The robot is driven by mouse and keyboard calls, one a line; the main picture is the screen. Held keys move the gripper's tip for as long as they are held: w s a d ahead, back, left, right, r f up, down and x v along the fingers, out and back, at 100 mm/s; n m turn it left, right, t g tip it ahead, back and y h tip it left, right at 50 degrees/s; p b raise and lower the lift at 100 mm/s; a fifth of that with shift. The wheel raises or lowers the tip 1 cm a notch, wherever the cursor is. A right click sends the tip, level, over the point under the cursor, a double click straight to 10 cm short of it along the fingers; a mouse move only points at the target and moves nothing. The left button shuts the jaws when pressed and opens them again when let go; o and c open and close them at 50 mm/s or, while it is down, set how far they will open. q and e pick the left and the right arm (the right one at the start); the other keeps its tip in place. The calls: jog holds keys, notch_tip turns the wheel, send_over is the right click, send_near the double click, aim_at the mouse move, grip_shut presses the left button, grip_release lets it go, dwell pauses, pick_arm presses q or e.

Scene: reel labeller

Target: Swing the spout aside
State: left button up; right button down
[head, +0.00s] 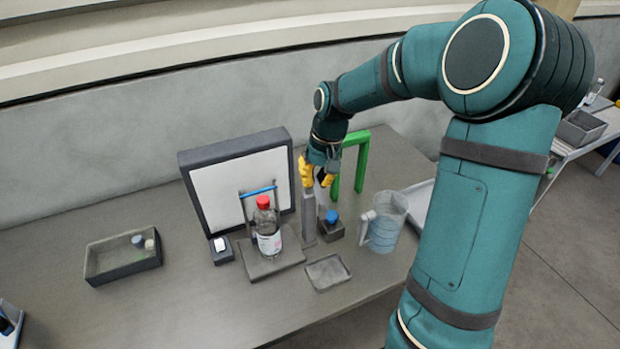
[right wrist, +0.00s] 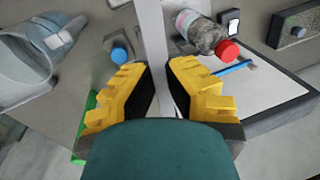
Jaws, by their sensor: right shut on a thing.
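A flat grey bar (head: 308,217) stands upright just right of the bottle in the head view; I take it to be the spout, but cannot be sure. In the right wrist view the pale bar (right wrist: 153,35) runs down between the yellow fingers. My right gripper (head: 317,175) is at its top, shut on it; the fingers hide the gripped part. A clear bottle (head: 267,232) with a red cap stands upright on a dark plate, beside the bar; it also shows in the right wrist view (right wrist: 200,32). My left gripper is not in view.
A white panel in a dark frame (head: 197,190) stands behind the bottle. A green arch (head: 361,165) is behind my gripper. A blue-topped block (head: 331,226) and a clear jug (head: 384,222) stand to the right. A grey tray (head: 124,274) lies left.

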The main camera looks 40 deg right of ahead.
jog(key=shift+s+d+f+n, duration=0.2)
jog(key=shift+s+d+n, duration=0.1)
jog(key=shift+n, duration=0.6)
jog(key=c, duration=1)
grip_release()
jog(key=shift+d, duration=0.1)
jog(key=shift+o, duration=0.2)
jog(key=shift+w, duration=0.15)
jog(key=shift+r, duration=0.2)
notch_tip(320, 180, up, 12)
jog(key=d, duration=0.2)
jog(key=shift+s+d+f, duration=0.2)
jog(key=shift+s, duration=0.05)
